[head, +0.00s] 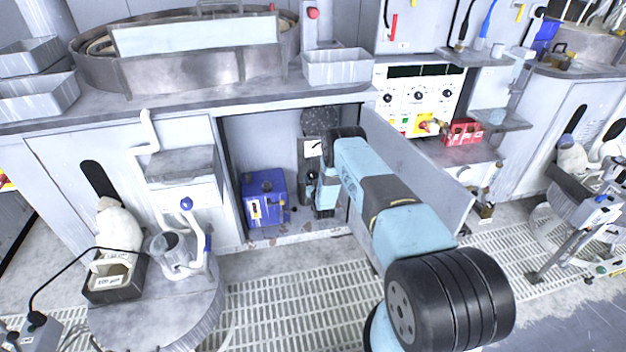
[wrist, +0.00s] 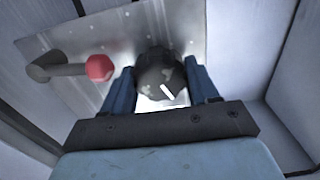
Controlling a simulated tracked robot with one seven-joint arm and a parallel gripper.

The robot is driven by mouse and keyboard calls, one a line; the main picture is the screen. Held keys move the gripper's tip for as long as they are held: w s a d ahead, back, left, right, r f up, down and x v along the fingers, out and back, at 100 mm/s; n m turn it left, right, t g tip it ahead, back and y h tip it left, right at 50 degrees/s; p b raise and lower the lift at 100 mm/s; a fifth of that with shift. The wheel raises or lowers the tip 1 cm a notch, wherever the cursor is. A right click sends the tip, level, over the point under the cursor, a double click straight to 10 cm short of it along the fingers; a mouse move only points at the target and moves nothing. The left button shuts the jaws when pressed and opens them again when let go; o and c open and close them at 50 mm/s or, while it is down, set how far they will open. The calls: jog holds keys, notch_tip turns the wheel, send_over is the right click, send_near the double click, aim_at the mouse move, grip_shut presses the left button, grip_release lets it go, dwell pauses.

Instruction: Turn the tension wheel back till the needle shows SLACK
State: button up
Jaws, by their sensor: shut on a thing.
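My gripper (wrist: 160,75) has its two blue fingers on either side of a dark, round, worn tension wheel (wrist: 155,68) with a white mark on its face, and is shut on it. In the head view my gripper (head: 318,190) is inside the open cabinet bay under the bench, and my arm partly covers it; the wheel cannot be made out there. A small white dial plate (head: 313,148) with a dark mark shows just above my gripper in the head view. It is too small to read which word the needle shows.
A red-tipped lever (wrist: 98,67) sticks out left of the wheel, close to the left finger. A blue box (head: 265,198) stands on the bay floor to the left. An open cabinet door (head: 415,170) stands right of my arm. A dark speckled disc (head: 319,121) is above the dial.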

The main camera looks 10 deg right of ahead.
jog(key=n, duration=0.6)
jog(key=shift+f, duration=0.1)
jog(key=shift+n, duration=0.4)
dwell(0.3)
jog(key=o, duration=0.7)
jog(key=shift+o, duration=0.2)
jog(key=shift+s, duration=0.1)
jog(key=s, duration=1.3)
jog(key=shift+s, duration=0.35)
